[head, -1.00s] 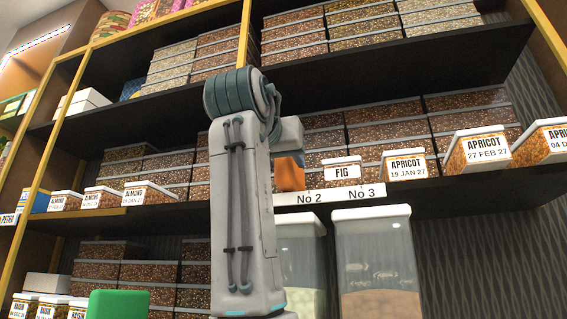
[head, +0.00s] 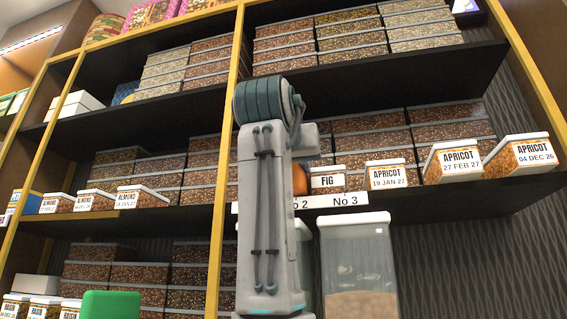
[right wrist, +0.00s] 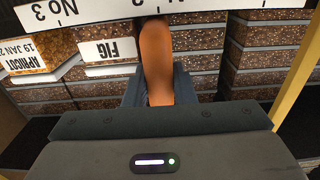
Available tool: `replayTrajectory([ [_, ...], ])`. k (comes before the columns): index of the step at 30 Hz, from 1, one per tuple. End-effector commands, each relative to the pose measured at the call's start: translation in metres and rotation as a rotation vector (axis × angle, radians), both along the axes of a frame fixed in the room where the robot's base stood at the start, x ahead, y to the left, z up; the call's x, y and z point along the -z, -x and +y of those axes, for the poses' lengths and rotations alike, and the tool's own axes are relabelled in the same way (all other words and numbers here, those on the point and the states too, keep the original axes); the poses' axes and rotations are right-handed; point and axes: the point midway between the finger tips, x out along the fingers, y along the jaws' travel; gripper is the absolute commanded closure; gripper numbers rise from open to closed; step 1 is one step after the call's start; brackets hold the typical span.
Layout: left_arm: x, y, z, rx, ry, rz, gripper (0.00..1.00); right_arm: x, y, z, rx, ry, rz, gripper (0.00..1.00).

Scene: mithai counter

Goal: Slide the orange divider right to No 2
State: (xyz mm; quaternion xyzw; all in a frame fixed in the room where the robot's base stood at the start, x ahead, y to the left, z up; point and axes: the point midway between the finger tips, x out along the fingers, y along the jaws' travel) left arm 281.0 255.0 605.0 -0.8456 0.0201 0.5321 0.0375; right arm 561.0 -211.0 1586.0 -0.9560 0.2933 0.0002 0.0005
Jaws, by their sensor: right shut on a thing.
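The orange divider (head: 300,180) stands on the middle shelf, just left of the FIG box (head: 326,180) and above the "No 2" mark on the white label strip (head: 345,201). My right arm hides part of it in the head view. In the right wrist view, which is upside down, the divider (right wrist: 156,55) stands upright between the fingers of my right gripper (right wrist: 158,92), which is shut on it. The "No 3" mark lies on the FIG side of it. My left gripper is not in view.
Apricot boxes (head: 387,174) stand right of the FIG box. Almond boxes (head: 140,197) stand at the left, beyond a yellow post (head: 232,100). Stacked brown boxes (head: 372,145) fill the shelf behind. A clear bin (head: 357,265) stands below the strip.

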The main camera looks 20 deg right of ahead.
Motion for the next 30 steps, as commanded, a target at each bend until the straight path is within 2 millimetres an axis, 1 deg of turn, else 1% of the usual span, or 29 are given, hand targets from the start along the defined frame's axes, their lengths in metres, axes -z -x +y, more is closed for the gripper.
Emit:
replayTrajectory([
  [3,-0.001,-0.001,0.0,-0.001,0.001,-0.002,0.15,0.0,0.0,0.0,-0.001,0.0,-0.001,1.0],
  [4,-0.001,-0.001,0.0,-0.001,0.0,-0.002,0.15,0.0,0.0,0.0,-0.001,0.0,-0.001,0.71],
  [5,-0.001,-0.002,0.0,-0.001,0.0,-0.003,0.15,0.0,0.0,0.0,-0.001,0.0,-0.001,0.65],
  [6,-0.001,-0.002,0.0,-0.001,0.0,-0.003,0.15,0.0,0.0,0.0,-0.001,0.0,-0.001,0.57],
  [7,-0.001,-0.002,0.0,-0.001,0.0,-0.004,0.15,0.0,0.0,0.0,-0.001,0.0,-0.001,0.55],
  [14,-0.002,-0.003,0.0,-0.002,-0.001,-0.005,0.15,0.0,0.0,0.001,-0.001,0.0,-0.001,0.55],
  [17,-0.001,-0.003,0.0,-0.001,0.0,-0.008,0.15,0.0,0.003,0.003,-0.002,-0.001,-0.003,0.55],
  [20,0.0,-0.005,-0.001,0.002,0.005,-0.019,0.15,0.0,0.013,0.01,-0.003,0.0,-0.006,0.55],
  [22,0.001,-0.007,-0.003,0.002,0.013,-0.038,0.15,0.0,0.024,0.017,-0.003,0.0,-0.005,0.55],
  [24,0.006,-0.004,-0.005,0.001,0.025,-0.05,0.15,0.0,0.036,0.026,-0.004,0.001,-0.005,0.55],
  [30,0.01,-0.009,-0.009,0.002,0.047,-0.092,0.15,0.001,0.068,0.047,-0.003,0.001,-0.004,0.55],
])
